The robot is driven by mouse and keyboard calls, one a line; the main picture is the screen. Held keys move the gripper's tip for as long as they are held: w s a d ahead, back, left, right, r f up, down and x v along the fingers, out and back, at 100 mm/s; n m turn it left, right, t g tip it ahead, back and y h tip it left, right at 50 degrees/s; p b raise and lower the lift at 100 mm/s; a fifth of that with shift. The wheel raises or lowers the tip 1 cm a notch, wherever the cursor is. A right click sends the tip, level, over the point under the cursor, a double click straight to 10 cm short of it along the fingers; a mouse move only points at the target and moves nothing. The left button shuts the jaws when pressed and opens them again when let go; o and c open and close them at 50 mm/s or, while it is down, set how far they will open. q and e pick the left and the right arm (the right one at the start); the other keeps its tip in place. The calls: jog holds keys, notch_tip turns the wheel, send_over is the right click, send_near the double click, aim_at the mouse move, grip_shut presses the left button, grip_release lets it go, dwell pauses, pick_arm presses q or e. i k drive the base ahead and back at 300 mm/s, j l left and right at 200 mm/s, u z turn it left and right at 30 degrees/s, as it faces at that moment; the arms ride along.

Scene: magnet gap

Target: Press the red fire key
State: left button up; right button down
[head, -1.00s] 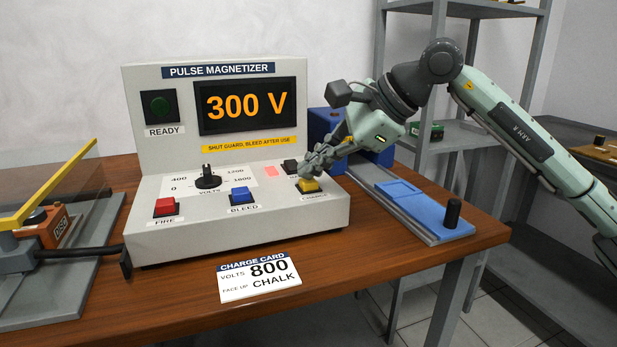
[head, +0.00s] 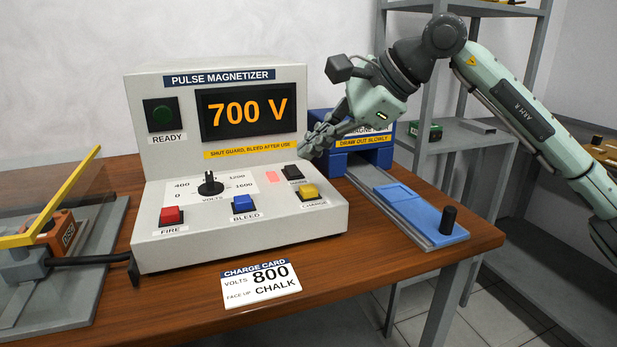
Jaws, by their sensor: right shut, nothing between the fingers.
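The red fire key (head: 171,215) sits at the front left of the pulse magnetizer (head: 230,227), above the FIRE label. The blue bleed key (head: 244,203) and the yellow charge key (head: 308,191) lie to its right. The display (head: 247,109) reads 700 V. The volts dial (head: 211,184) stands behind the keys. My right gripper (head: 310,152) is shut and empty, raised above and behind the yellow key, well right of the red key and apart from the panel. My left gripper is not in view.
A charge card (head: 261,284) reading 800 volts, chalk lies in front of the magnetizer. At left stands a fixture with a clear, yellow-edged guard (head: 50,200) and a black handle. At right are a blue block (head: 377,150) and a blue slide (head: 410,210) with a black knob.

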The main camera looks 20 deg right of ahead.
aim_at(172, 214)
jog(key=k, duration=1)
